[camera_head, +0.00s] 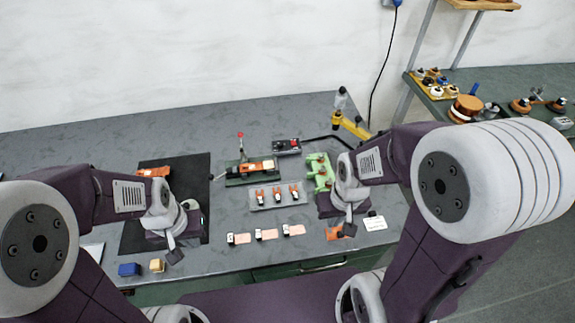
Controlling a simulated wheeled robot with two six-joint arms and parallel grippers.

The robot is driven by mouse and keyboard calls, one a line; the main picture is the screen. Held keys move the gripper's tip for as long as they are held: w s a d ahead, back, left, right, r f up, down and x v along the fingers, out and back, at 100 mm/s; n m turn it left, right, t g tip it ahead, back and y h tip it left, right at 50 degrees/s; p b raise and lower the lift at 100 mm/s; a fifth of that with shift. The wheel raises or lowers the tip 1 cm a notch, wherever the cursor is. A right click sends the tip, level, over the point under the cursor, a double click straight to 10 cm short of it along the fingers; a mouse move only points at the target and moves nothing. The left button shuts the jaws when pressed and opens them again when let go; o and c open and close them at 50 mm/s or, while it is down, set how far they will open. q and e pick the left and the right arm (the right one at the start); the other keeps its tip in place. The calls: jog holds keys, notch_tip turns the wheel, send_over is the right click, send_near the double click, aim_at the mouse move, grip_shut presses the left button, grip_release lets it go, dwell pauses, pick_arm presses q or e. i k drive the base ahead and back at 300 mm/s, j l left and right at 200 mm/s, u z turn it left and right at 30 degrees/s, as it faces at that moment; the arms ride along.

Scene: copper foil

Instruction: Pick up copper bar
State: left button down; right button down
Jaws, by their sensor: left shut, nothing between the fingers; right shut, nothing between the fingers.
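Three small flat pieces with copper-pink ends lie in a row near the table's front edge: a left one (240,238), a middle one (267,234) and a right one (293,230). I cannot tell for certain which thing is the copper bar. My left gripper (171,245) is shut and empty over the front of the black mat (192,174), left of the row. My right gripper (349,221) is shut and empty, right of the row, near an orange piece (334,233) that it partly hides.
Behind the row stand a grey plate (256,203) with orange parts, a green fixture (236,179) with an orange block, and a light green rack (316,160). A blue block (129,269) and a tan block (157,265) lie at the front left. A white label (375,223) lies right.

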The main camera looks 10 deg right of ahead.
aim_at(270, 164)
jog(key=l+u, duration=0.15)
jog(key=u, duration=0.3)
jog(key=l+u, duration=0.15)
jog(key=u, duration=0.25)
jog(key=l+u, duration=0.15)
jog(key=u, duration=0.3)
jog(key=l+u, duration=0.15)
jog(key=u, duration=0.25)
